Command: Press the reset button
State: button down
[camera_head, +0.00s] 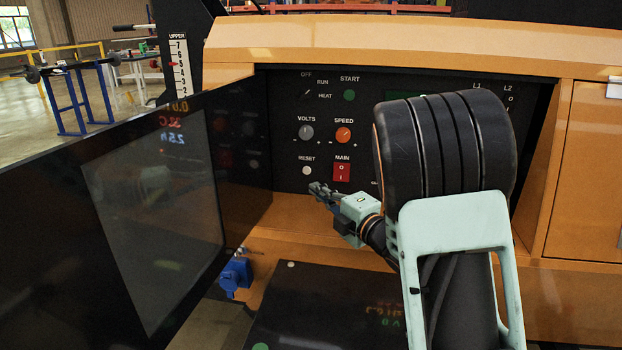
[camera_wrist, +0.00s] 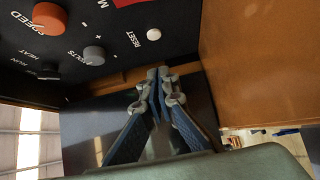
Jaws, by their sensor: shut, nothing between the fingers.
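The reset button (camera_head: 307,170) is a small round white button under the RESET label on the black control panel (camera_head: 268,110), left of the red main switch. In the wrist view the reset button (camera_wrist: 154,34) shows near the top, above and apart from my fingertips. My gripper (camera_head: 316,188) is shut and empty, just below and slightly right of the button in the head view. It also shows in the wrist view (camera_wrist: 158,72), with its fingertips together. Whether the tips touch the panel cannot be told.
Near the button are the red main switch (camera_head: 341,172), the grey volts knob (camera_head: 306,132), the orange speed knob (camera_head: 343,134) and the green start button (camera_head: 349,95). An open dark door with a window (camera_head: 150,200) stands at left. An orange frame surrounds the panel.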

aim_at(307, 170)
jog(key=x, duration=0.4)
jog(key=shift+a+f, duration=0.1)
jog(key=w+b, duration=0.1)
jog(key=w, duration=0.2)
jog(key=shift+w, duration=0.2)
jog(key=shift+w+d, duration=0.25)
jog(key=shift+w, duration=0.35)
